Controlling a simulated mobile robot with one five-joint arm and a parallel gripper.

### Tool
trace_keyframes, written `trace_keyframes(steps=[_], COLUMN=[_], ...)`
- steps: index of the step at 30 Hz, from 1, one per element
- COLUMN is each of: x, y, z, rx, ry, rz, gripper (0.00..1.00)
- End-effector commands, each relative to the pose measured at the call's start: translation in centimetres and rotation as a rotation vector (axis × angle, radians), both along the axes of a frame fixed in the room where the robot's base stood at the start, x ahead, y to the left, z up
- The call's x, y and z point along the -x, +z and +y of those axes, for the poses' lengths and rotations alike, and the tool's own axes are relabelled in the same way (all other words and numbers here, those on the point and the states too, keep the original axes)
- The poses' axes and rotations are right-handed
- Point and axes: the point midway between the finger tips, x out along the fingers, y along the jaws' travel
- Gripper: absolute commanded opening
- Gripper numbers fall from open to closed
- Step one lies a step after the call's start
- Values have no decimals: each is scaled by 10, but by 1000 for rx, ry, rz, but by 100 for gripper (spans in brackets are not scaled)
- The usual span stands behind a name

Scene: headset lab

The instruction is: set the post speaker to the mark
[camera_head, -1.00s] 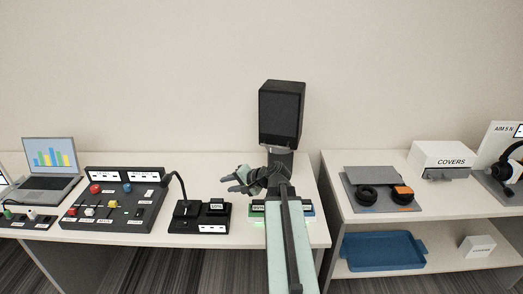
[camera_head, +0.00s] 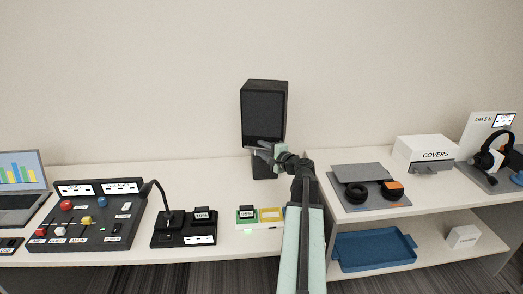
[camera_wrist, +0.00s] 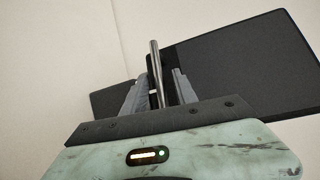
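The post speaker (camera_head: 263,112) is a black box on a short dark post (camera_head: 265,168) at the back of the left table. In the wrist view its dark face (camera_wrist: 235,60) fills the upper right and looks tilted. A thin metal rod (camera_wrist: 155,60) stands up between my fingers there. My gripper (camera_head: 268,150) is at the speaker's lower front edge. In the wrist view my gripper (camera_wrist: 160,85) has its fingers apart on both sides of the rod, with narrow gaps showing. I cannot make out the mark in either view.
A small box with green and yellow parts (camera_head: 261,214) lies in front of the post. A microphone base (camera_head: 184,228), a control panel (camera_head: 88,215) and a laptop (camera_head: 20,185) stand to the left. The right shelf holds headphones (camera_head: 372,191) and a covers box (camera_head: 428,152).

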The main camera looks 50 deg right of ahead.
Motion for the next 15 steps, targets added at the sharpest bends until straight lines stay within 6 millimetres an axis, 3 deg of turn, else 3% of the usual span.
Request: trace_keyframes(steps=[3,9,13,15], x=[-13,-13,-14,-14], y=[-2,-2,-2,-2], z=[-1,0,1,1], rx=[0,-1,0,0], ry=[2,3,3,3], rz=[0,0,1,1], gripper=[34,34,1,0])
